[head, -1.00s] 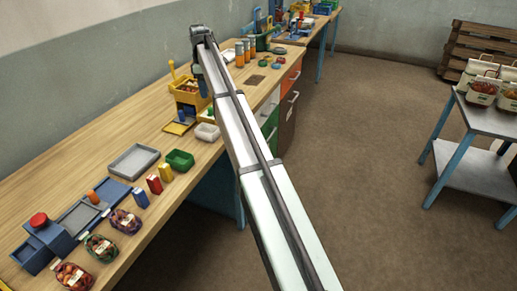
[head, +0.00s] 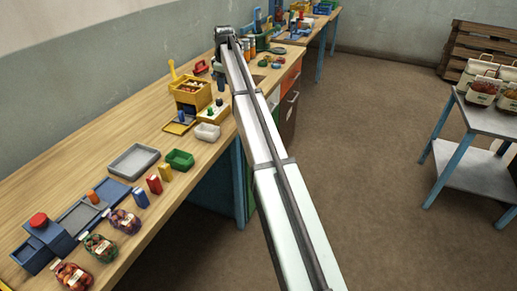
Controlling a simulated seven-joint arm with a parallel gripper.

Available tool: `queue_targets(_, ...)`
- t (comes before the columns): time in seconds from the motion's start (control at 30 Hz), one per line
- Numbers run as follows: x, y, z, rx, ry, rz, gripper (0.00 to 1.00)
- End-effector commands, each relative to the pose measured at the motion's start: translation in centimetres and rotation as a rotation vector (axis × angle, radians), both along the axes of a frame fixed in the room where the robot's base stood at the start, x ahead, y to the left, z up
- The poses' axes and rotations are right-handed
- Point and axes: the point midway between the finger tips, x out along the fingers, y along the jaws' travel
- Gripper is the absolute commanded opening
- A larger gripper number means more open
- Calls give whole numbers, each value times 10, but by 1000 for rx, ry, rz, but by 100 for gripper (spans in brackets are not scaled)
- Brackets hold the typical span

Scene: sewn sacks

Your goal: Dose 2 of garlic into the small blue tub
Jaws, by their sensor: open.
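My gripper (head: 220,77) hangs at the far end of my arm in the head view, over the far part of the long bench. It is small in the picture, open, and no held thing shows. A small blue open tub (head: 32,257) sits at the near left of the bench, far from my gripper, beside a blue box with a red knob (head: 39,220). Three netted sacks with pale labels stand along the front edge: purple (head: 122,222), green (head: 99,247) and red (head: 72,275). I cannot tell which, if any, holds garlic.
A grey tray (head: 133,161), a green tub (head: 180,159), a white tub (head: 207,132) and a yellow drawer box (head: 190,93) stand on the bench. A grey side table (head: 485,121) with more sacks stands at right. The floor between is clear.

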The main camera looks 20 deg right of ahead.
Motion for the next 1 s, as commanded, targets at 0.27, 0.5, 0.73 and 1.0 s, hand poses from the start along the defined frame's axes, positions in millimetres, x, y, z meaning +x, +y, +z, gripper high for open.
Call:
queue_targets(0.27,12,-38,-23,10,-88,-73,48)
queue_targets(0.5,22,-71,-39,18,-168,-137,48)
queue_targets(0.73,28,-103,-55,24,-244,-199,48)
queue_targets(1.0,34,-143,-72,33,-334,-272,48)
